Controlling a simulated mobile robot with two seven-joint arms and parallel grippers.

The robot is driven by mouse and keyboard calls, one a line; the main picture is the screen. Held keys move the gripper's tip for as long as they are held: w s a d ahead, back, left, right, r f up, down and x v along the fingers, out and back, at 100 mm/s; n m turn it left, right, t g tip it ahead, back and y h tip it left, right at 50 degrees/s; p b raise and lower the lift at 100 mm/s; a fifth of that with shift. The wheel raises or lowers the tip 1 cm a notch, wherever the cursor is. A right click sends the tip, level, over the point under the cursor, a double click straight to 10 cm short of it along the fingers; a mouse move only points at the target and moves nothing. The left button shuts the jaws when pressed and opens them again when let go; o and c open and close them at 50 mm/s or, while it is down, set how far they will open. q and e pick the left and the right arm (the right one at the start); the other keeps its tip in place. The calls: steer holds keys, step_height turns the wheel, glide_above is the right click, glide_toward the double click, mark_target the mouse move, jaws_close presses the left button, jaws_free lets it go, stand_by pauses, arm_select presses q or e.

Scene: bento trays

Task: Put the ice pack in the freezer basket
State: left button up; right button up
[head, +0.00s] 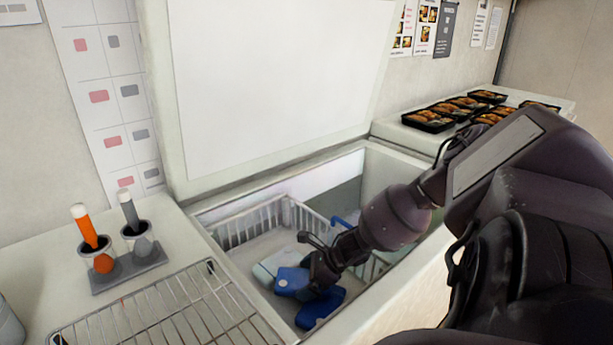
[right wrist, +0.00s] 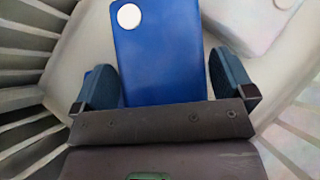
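The blue ice pack (right wrist: 160,60) is a flat slab with a round white spot. My left gripper is not in view.
The chest freezer's lid (head: 280,75) stands open behind. A pale pack (head: 275,262) lies in the basket beside the gripper. At left are a wire rack (head: 165,310) and a holder (head: 130,272) with two probes. Bento trays (head: 428,120) stand at the far right.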

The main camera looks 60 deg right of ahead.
steer(key=p+v, duration=0.2)
steer(key=v, duration=0.4)
steer(key=shift+r, duration=0.3)
steer(key=shift+s+d+r+p, duration=0.2)
steer(key=shift+s+r+p, duration=0.15)
steer(key=shift+p, duration=0.1)
steer(key=shift+s, duration=0.1)
